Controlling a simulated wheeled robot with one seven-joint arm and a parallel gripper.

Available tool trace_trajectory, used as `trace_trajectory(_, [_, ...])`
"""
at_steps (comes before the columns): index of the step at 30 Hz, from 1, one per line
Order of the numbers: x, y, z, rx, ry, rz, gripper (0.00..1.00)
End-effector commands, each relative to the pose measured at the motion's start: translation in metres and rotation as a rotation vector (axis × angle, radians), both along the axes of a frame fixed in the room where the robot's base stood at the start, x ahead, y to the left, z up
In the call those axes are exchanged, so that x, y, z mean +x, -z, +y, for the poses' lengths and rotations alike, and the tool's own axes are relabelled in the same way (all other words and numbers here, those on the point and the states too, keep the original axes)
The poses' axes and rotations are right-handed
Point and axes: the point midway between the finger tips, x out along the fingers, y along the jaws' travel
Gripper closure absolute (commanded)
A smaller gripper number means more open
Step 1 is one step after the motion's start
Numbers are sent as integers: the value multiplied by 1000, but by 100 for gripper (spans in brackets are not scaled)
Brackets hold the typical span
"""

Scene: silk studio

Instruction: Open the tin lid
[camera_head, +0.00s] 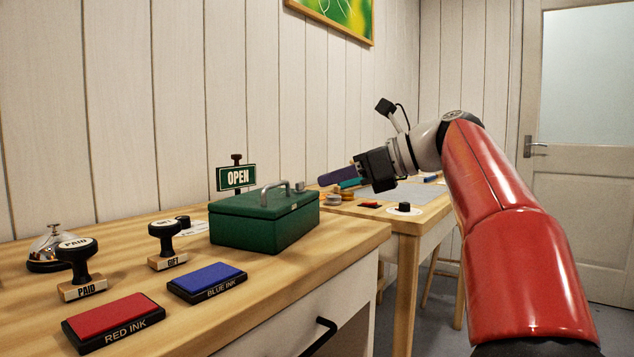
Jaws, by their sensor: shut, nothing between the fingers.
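The tin is a dark green metal box (262,228) near the right end of the wooden counter. Its lid (243,202) lies flat and closed on top, with a grey curved handle (275,187). A small knob-like grey part (299,186) shows at the lid's right side. My gripper (360,165) is shut and empty. In the picture it is above and to the right of the tin, apart from it. Its fingertips are small and dark, partly hidden by the black gripper body.
A PAID stamp (78,270), a GIFT stamp (167,246), a red ink pad (112,322), a blue ink pad (207,282) and a bell (48,249) stand left of the tin. An OPEN sign (236,178) is behind it. The counter's front right is clear. A second table (425,210) stands beyond.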

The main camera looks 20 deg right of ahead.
Motion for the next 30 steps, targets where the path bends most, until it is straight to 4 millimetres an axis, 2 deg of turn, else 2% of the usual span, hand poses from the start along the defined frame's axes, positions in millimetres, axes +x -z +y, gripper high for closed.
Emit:
trace_trajectory(6, [25,16,32,1,-6,0,100])
trace_trajectory(12, [42,25,51,0,-2,1,100])
trace_trajectory(17, [48,27,58,1,-2,0,100])
trace_trajectory(30, [48,25,61,-1,0,-1,100])
